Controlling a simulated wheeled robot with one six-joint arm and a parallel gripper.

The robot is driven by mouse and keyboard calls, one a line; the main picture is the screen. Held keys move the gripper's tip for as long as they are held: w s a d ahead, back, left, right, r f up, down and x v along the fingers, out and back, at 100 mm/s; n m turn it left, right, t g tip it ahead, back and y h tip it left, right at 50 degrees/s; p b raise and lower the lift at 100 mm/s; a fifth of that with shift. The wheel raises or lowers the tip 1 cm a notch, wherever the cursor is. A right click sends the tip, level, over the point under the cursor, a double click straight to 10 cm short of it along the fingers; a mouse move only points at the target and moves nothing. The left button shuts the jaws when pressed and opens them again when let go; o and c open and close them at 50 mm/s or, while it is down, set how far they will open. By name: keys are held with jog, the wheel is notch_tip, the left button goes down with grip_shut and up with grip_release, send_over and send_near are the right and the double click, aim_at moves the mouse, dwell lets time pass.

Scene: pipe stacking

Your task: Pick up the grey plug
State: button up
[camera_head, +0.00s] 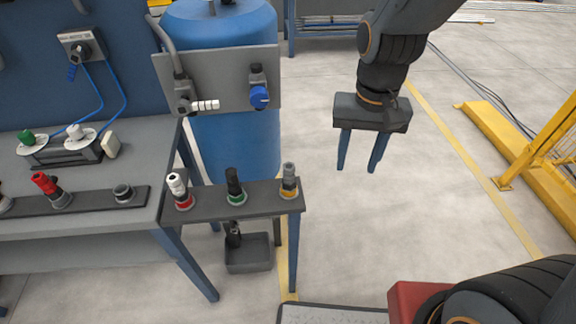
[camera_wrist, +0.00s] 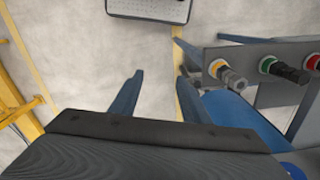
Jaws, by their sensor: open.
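The grey plug (camera_head: 289,174) stands upright in a yellow-ringed socket at the right end of a narrow grey shelf (camera_head: 262,192). In the wrist view the grey plug (camera_wrist: 234,80) shows right of my fingers, pointing down and right from its yellow ring. My gripper (camera_head: 357,169) hangs in free air to the right of the shelf, fingers pointing down, apart and empty. It also shows in the wrist view (camera_wrist: 160,76), with only floor between the fingertips. It touches nothing.
A blue tank (camera_head: 235,140) stands behind. A dark bin (camera_head: 248,252) sits below. A yellow barrier (camera_head: 550,150) is at right; floor between is clear.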

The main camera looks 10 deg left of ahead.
notch_tip(320, 180, up, 3)
jog(key=p, duration=0.4)
send_over(289, 166)
jog(key=shift+s+d+r, duration=0.15)
jog(key=shift+d+r, duration=0.05)
jog(key=shift+d, duration=0.05)
jog(key=shift+s+a+f, duration=0.1)
jog(key=shift+a+f, duration=0.05)
jog(key=shift+a, duration=0.1)
jog(key=shift+f, duration=0.4)
jog(key=shift+w+f+p, duration=0.15)
jog(key=shift+f+p, duration=0.4)
jog(key=shift+f, duration=1.15)
jog(key=shift+w+f+p, duration=0.15)
jog(key=shift+f+p, duration=0.4)
jog(key=shift+f, duration=1.1)
grip_shut()
